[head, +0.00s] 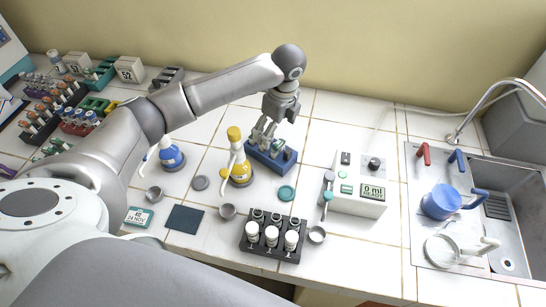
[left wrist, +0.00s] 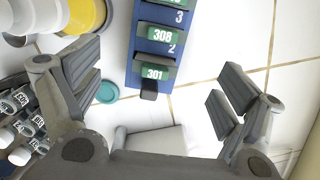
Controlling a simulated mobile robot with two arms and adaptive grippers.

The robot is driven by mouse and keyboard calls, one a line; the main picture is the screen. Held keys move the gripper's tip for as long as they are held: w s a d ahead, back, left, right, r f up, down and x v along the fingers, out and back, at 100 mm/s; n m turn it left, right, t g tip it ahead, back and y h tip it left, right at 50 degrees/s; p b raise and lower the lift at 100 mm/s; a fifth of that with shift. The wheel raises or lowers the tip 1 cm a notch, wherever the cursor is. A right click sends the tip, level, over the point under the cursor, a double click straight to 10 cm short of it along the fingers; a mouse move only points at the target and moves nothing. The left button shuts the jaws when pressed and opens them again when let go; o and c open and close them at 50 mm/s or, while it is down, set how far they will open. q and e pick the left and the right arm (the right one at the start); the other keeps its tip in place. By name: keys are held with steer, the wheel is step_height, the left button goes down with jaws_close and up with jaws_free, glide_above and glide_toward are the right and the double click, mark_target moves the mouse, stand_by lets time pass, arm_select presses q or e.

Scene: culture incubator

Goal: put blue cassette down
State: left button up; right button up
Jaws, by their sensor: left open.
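The blue cassette (head: 262,159) appears to rest on the white tiled counter, right of the yellow-capped bottle. In the left wrist view the blue cassette (left wrist: 149,46) shows numbered slots with green-labelled pieces, marked 301 and 308 among others. My left gripper (head: 266,131) is at the cassette, over its back part in the head view. In the left wrist view my left gripper (left wrist: 158,90) has its fingers wide apart, one on each side, with gaps to the cassette. It holds nothing. My right gripper is not in view.
The yellow-capped bottle (head: 239,170) stands close on the left. A teal disc (head: 286,193) lies in front of the cassette. A dark rack with white-capped vials (head: 270,253) is nearer. A white device with a display (head: 350,205) and the sink (head: 515,190) are right.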

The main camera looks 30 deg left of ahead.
mark_target(271, 148)
arm_select(q)
steer(key=f, duration=0.3)
steer(key=f+p, duration=0.1)
steer(key=f, duration=0.1)
steer(key=shift+a+f, duration=0.15)
steer(key=shift+a, duration=0.25)
steer(key=shift+a+f+p, duration=0.1)
steer(key=shift+f+p, duration=0.35)
steer(key=shift+f, duration=0.15)
steer(key=f+p, duration=0.1)
steer(key=f, duration=0.3)
steer(key=shift+a+f, duration=0.1)
steer(key=shift+a, duration=0.1)
steer(key=c, duration=1.1)
